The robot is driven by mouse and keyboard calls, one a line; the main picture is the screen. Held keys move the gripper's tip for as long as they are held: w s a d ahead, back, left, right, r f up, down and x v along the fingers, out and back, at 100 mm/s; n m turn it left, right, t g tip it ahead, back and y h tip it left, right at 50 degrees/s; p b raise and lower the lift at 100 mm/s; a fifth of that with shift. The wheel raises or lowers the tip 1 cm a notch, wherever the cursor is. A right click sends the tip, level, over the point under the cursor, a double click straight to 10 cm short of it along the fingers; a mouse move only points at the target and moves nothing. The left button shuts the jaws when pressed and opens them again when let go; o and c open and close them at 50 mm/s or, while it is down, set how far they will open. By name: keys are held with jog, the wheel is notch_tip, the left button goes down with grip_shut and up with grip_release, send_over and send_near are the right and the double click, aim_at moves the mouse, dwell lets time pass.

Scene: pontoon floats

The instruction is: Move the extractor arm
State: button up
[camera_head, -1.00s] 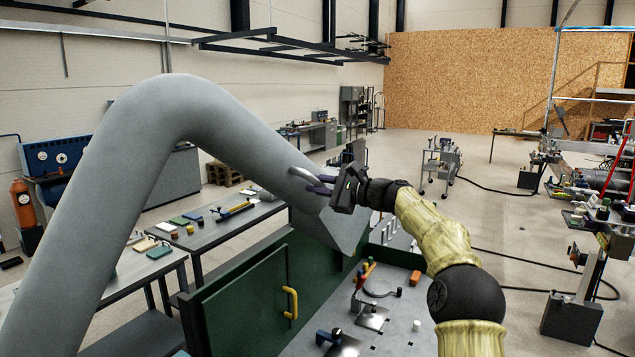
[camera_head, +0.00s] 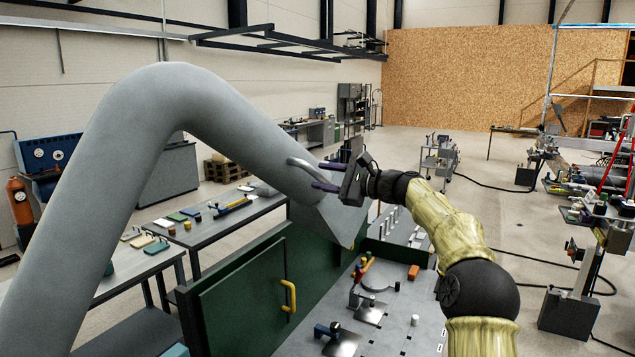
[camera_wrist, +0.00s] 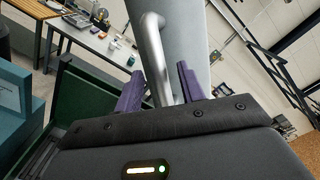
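The extractor arm (camera_head: 185,85) is a thick grey bent tube rising from the lower left in the head view. It slopes down right to a grey hood (camera_head: 341,220) over the green bench. A pale metal handle (camera_head: 303,164) stands out from the tube near the hood. My gripper (camera_head: 326,178) is at this handle, its purple fingers apart. In the wrist view, the fingers of my gripper (camera_wrist: 158,88) stand either side of the handle (camera_wrist: 152,45), with gaps visible. The gripper looks open around the handle; part of the handle's lower end is hidden by the gripper body.
The green bench has a door with a yellow handle (camera_head: 289,296) and a grey worktop (camera_head: 390,340) carrying several tools and small parts. A side table (camera_head: 205,232) stands behind the tube. A trolley (camera_head: 438,160) and open floor lie beyond my arm.

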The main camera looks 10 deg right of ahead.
jog(key=b+v, duration=0.6)
jog(key=v, duration=0.9)
jog(key=shift+a, duration=0.1)
